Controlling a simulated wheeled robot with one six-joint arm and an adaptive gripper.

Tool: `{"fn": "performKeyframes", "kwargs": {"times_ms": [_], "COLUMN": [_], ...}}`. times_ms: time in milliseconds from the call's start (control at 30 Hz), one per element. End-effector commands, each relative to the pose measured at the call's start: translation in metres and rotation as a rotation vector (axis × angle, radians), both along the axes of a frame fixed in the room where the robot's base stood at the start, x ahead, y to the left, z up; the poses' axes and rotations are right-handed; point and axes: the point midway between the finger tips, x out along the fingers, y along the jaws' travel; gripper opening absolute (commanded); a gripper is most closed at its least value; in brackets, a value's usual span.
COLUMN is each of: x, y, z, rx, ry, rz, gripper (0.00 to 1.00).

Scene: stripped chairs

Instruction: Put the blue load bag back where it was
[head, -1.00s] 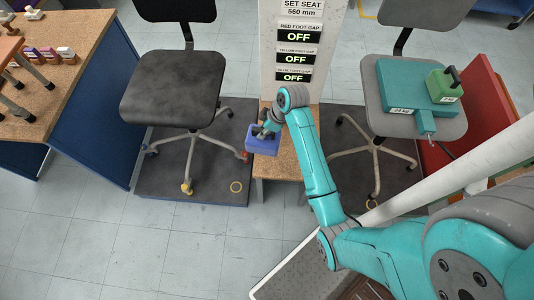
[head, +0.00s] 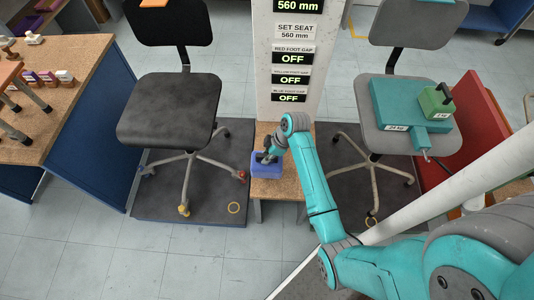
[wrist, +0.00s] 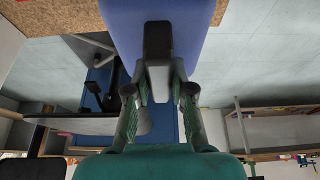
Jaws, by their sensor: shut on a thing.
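My gripper (head: 268,154) is shut on the black handle (wrist: 157,42) of the blue load bag (head: 264,170). The bag hangs below the fingers, over the front part of a small wooden-topped stand (head: 280,188) between the two chairs. I cannot tell whether the bag touches the stand's top. In the wrist view, the blue bag (wrist: 205,22) fills the top middle, with the two fingers on either side of its handle.
A black chair (head: 167,110) stands left on a dark platform (head: 205,205). A grey chair (head: 370,135) at right carries a teal block (head: 400,100) and a green weight (head: 437,102). A display post (head: 290,100) rises behind the stand. A workbench (head: 60,85) is far left.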

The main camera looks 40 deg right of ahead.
Motion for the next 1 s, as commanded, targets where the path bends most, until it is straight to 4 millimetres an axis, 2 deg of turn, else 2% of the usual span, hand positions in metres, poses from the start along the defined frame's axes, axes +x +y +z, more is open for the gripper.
{"fn": "performKeyframes", "kwargs": {"times_ms": [400,800,833,900,1000], "x": [0.002,0.002,0.000,0.000,0.000], "y": [-0.001,-0.001,0.000,0.000,0.000], "z": [-0.033,-0.036,-0.038,-0.038,-0.038], "rx": [-0.001,-0.002,0.000,0.000,0.000], "ry": [-0.005,-0.006,0.000,0.000,0.000], "rz": [-0.001,0.000,0.000,0.000,0.000], "gripper": [0.00,0.00,0.27,0.45,0.48]}}
